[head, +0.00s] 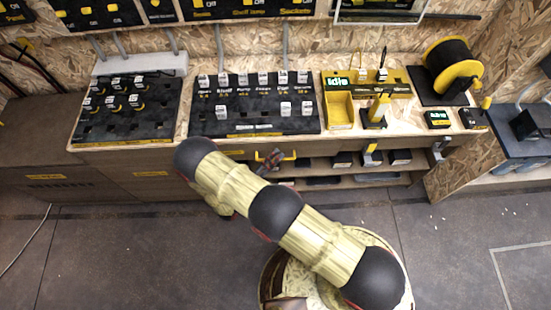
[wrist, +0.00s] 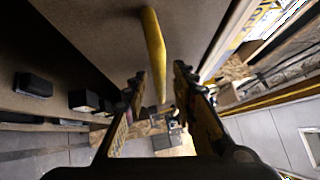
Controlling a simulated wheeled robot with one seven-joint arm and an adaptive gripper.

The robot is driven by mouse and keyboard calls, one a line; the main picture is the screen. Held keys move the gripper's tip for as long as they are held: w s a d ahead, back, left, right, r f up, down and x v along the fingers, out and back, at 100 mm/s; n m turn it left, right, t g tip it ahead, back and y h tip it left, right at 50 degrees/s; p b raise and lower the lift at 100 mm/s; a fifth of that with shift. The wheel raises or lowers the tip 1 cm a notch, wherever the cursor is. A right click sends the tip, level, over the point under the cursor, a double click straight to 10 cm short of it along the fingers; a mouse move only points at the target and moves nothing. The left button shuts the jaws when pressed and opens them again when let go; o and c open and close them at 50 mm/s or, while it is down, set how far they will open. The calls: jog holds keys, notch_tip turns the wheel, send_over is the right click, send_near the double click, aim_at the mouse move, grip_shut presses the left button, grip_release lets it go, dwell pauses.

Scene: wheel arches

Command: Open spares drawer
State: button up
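A drawer front (head: 215,153) with a yellow label sits under the bench top in the head view, and it looks shut. Its yellow bar handle (head: 290,156) is partly hidden by my gripper (head: 270,160). The label's text is too small to read. In the wrist view the yellow handle (wrist: 152,40) runs along the brown drawer front (wrist: 100,25). My gripper (wrist: 160,75) is open there, with the handle seen between its two spread fingers. I cannot tell whether either finger touches the handle.
An open shelf (head: 350,178) with dark boxes lies right of and below the handle. A cabinet (head: 160,183) with labelled fronts stands to the left. The bench top (head: 185,125) above carries black racks and a yellow tray (head: 340,112).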

jog(key=shift+c, duration=1.2)
jog(key=c, duration=0.4)
grip_shut()
